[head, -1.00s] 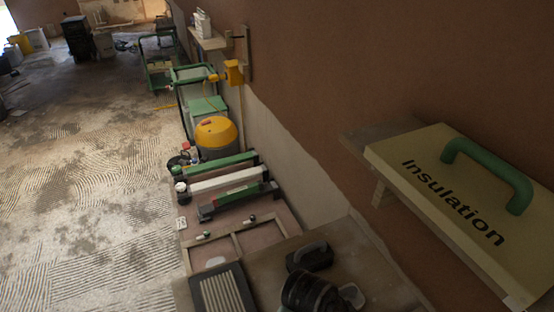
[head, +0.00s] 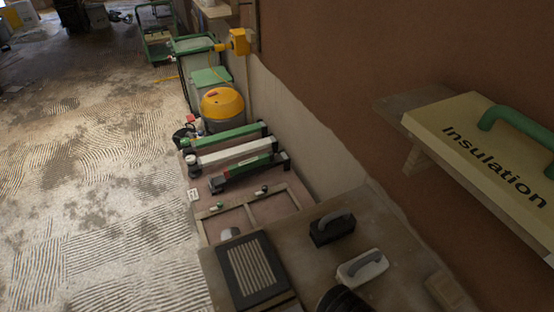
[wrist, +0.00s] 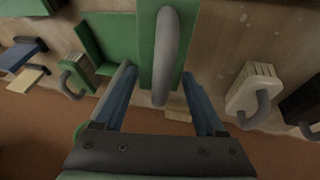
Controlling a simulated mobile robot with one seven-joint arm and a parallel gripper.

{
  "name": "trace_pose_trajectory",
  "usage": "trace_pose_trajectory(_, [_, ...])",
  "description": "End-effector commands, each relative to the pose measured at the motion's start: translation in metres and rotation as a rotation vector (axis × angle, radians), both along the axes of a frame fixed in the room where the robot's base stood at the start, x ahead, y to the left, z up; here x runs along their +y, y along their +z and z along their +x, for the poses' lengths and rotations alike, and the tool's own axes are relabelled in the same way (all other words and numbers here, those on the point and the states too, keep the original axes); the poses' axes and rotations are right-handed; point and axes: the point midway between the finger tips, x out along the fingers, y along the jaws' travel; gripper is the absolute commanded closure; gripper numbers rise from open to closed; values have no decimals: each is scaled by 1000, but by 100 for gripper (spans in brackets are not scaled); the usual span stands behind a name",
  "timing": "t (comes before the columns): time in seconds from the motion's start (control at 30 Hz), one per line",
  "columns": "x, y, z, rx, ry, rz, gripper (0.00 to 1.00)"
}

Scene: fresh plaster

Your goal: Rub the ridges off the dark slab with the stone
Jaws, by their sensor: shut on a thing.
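The dark slab (head: 281,286) lies on the near bench in the head view, its dark border around a pale face with parallel ridges. In the wrist view my gripper (wrist: 159,76) has its blue fingers on both sides of a green block (wrist: 148,45) with a grey bar handle, and is shut on it. I cannot tell whether this block is the stone. A black block (head: 332,232) and a pale block (head: 358,274), both with grey handles, sit right of the slab. The head view does not show my gripper, and the wrist view does not show the slab.
The bench (head: 300,258) is bare between the slab and the handled blocks. A pale Insulation box (head: 480,145) with a green handle sits on a wall shelf at right. Long green and white tools (head: 235,152) and a yellow-topped bin (head: 222,108) stand beyond.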

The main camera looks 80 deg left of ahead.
Motion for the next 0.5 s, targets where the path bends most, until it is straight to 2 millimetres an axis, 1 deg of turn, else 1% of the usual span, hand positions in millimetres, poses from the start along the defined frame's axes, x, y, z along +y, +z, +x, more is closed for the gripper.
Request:
trace_pose_trajectory(0.03, [-14, 0, 5, -4, -24, 1, 98])
trace_pose_trajectory(0.2, [-54, -5, 17, -3, -82, 0, 98])
trace_pose_trajectory(0.5, [-115, -11, 36, -5, -171, 1, 98])
